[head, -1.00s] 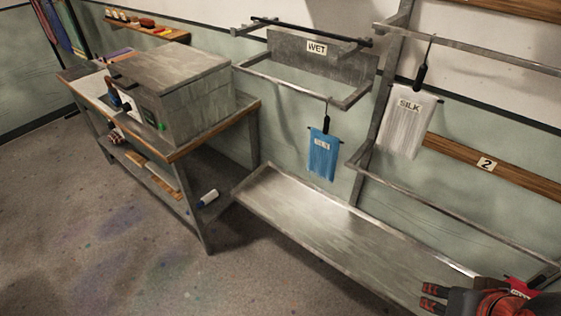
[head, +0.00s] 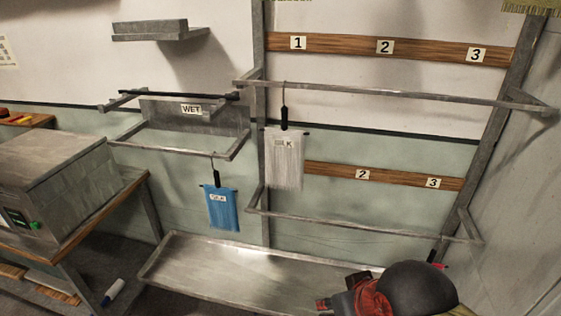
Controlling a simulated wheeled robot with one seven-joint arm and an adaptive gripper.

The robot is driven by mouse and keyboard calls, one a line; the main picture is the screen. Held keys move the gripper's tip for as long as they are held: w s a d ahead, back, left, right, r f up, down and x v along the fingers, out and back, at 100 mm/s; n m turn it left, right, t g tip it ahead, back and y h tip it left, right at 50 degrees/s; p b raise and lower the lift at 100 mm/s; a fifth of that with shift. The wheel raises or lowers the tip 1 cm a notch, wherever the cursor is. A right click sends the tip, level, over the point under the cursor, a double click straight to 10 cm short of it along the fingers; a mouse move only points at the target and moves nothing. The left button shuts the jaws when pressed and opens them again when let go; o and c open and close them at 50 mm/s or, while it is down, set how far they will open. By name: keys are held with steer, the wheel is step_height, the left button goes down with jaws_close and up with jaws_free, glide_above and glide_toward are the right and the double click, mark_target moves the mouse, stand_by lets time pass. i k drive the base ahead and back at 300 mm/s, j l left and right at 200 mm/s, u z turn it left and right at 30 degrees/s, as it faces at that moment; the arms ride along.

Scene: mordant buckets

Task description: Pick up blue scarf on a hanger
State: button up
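The blue scarf (head: 222,213) hangs from a black hanger (head: 217,179) with a small white label near its top. The hanger's hook is over the front rail of the wall rack marked WET (head: 192,109). The scarf hangs above the left part of a long metal tray. My gripper (head: 324,304), with red fingers, is at the bottom edge, low and to the right of the scarf and apart from it. Its wrist and the frame edge hide part of it, so its opening is unclear.
A white scarf (head: 284,160) labelled SILK hangs on the upper rail (head: 390,93) to the right. A metal tray (head: 190,262) lies below the racks. A bench with a grey box (head: 60,190) stands at left. Something red (head: 440,266) shows behind my arm.

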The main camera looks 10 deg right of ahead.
mark_target(222, 206)
steer(key=i+j+z, duration=0.7)
steer(key=i+j, duration=0.1)
